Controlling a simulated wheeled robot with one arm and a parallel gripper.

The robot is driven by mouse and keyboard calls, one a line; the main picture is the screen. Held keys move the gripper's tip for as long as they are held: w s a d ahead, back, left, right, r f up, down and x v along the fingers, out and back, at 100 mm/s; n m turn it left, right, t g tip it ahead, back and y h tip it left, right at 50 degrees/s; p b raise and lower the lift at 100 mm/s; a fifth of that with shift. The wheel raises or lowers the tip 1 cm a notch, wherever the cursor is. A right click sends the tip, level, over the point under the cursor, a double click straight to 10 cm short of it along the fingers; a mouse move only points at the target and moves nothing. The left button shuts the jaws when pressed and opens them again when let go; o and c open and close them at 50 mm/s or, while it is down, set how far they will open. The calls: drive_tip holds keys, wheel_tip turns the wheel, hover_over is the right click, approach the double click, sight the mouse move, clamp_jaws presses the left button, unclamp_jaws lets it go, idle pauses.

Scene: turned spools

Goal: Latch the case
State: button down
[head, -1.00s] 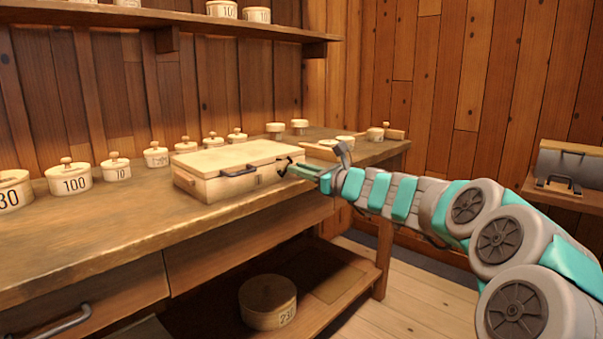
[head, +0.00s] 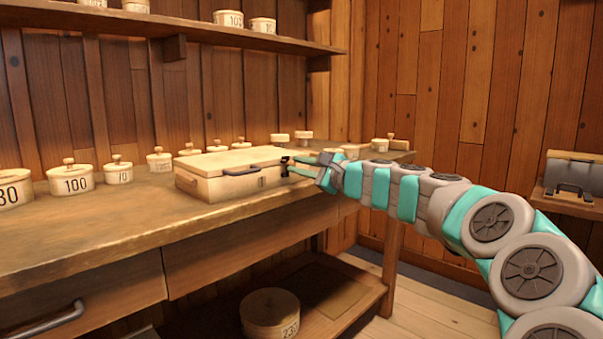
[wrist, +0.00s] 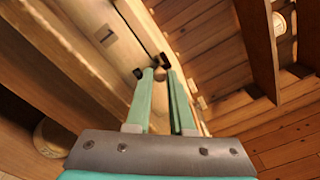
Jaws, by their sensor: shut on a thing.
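The pale wooden case (head: 215,188) lies on the workbench with its flat lid (head: 235,157) down. It has a dark handle (head: 240,171) on its front, and a small dark plate (head: 262,182) right of the handle. My gripper (head: 287,166) is at the case's right front corner, its fingers pointing left. In the wrist view my gripper (wrist: 151,66) has its dark fingertips against the case's edge (wrist: 125,50), shut on a part of it. The fingertips hide that part, and it is too small to tell which it is.
Several numbered round boxes, such as the one marked 100 (head: 72,181), stand along the back of the workbench (head: 110,225). A shelf (head: 200,28) hangs above. Another box (head: 270,315) sits on the lower shelf. The bench front left of the case is clear.

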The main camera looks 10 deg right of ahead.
drive_tip(key=shift+a+n, duration=0.15)
drive_tip(key=shift+n, duration=0.15)
drive_tip(key=c, duration=0.8)
unclamp_jaws()
drive_tip(key=v, duration=0.8)
